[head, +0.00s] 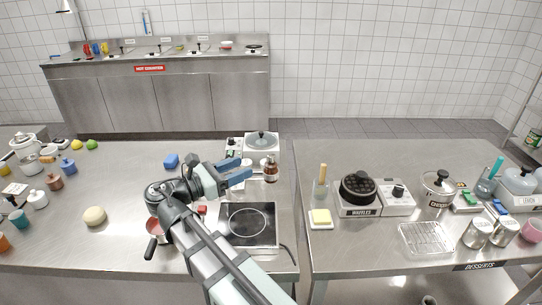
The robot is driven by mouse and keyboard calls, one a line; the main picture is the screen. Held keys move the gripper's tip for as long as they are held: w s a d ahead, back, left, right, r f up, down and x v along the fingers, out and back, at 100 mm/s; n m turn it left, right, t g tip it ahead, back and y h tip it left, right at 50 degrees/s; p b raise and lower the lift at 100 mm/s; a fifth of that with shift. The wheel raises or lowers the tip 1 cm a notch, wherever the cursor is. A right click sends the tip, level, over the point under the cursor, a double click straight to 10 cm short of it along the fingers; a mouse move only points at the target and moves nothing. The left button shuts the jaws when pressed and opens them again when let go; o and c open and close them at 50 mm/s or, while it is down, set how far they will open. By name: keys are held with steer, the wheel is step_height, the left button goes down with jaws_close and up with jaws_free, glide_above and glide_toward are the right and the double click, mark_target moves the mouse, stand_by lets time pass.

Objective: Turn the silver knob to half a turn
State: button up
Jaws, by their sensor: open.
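My gripper (246,170) is above the left steel counter with its two blue fingers apart, pointing right. Nothing shows between the fingers. A control panel (234,147) with small knobs stands just behind the gripper, beside a round-topped appliance (262,142). My gripper is in front of that panel and looks apart from it. Another knob (398,189), dark with a light rim, is on a white box beside the waffle maker on the right counter, well away from my gripper. Which knob is the silver one, and how far any knob is turned, is too small to tell.
A brown bottle (271,171) stands just right of the fingertips. A black cooktop (248,224) lies in front of my gripper. A gap separates the two counters.

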mark_target(271, 155)
steer(key=x, duration=1.1)
steer(key=shift+a, duration=0.1)
steer(key=c, duration=0.9)
steer(key=shift+w+m+g+h, duration=0.15)
steer(key=shift+m+g+h, duration=0.25)
steer(key=shift+m+g, duration=0.3)
steer(key=shift+g, duration=0.4)
